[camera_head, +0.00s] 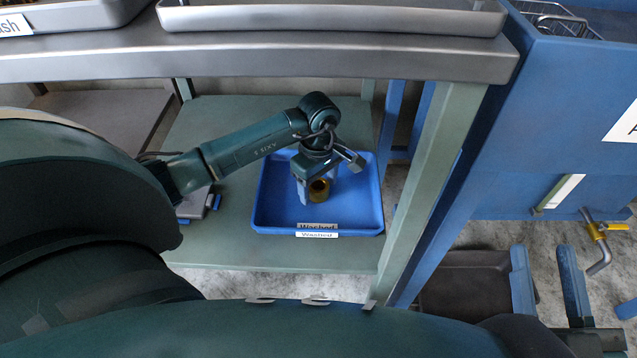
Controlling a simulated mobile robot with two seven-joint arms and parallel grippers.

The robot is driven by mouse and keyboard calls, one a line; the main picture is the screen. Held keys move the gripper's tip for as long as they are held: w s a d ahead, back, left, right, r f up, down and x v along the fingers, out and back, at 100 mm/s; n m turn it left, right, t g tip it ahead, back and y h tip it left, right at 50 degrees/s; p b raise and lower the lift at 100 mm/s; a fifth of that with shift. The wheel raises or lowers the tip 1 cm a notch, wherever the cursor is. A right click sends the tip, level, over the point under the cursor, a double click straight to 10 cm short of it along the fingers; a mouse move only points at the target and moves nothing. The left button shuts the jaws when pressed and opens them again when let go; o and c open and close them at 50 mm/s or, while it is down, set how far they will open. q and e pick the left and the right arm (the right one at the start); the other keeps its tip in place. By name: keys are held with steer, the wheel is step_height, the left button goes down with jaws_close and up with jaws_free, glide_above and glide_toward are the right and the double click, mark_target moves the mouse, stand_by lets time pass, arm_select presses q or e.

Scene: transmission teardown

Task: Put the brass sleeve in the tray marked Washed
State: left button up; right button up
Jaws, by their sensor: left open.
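The tray stands on a green lower shelf (220,245). A grey upper shelf (350,65) with metal trays crosses above it. A green post (440,165) and a blue cabinet (560,110) stand to the right.

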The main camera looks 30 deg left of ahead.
mark_target(319, 185)
arm_select(q)
step_height(319, 185, up, 12)
steer(key=p, duration=0.4)
arm_select(e)
steer(key=shift+s+d+f+g+h, duration=0.25)
steer(key=shift+d+f+g+h, duration=0.15)
steer(key=shift+f+h, duration=0.35)
arm_select(q)
steer(key=shift+f, duration=0.1)
arm_select(e)
steer(key=shift+r, duration=0.15)
